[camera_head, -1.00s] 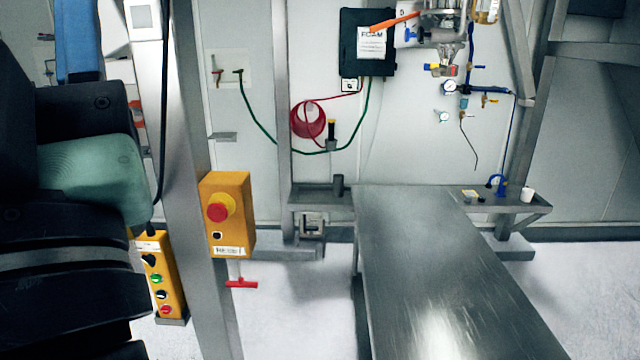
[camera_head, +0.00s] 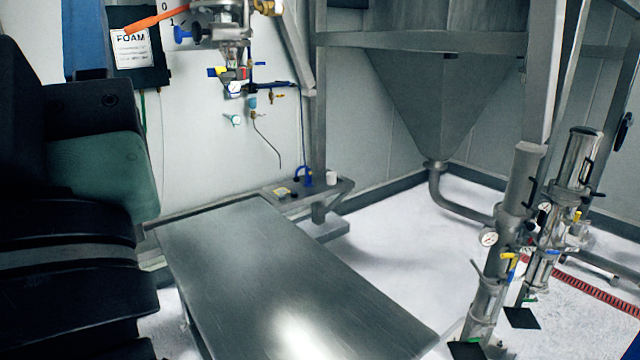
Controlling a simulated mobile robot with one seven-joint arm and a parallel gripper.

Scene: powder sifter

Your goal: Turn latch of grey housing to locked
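I cannot make out a grey housing with a latch for certain in this view. Grey metal fittings with gauges and small coloured handles stand at the right, on an upright pipe assembly (camera_head: 500,250) and a second cylinder assembly (camera_head: 572,190) behind it. None of them clearly shows a latch, and the lock state cannot be read. My gripper is not in view. Only dark and green parts of my own arm fill the left edge.
A bare steel table (camera_head: 270,285) fills the lower middle. A small shelf (camera_head: 338,188) holds a blue fitting and a white cup (camera_head: 331,177). A large hopper (camera_head: 435,90) stands behind. Valves (camera_head: 235,75) hang on the back wall. White floor lies open between table and pipes.

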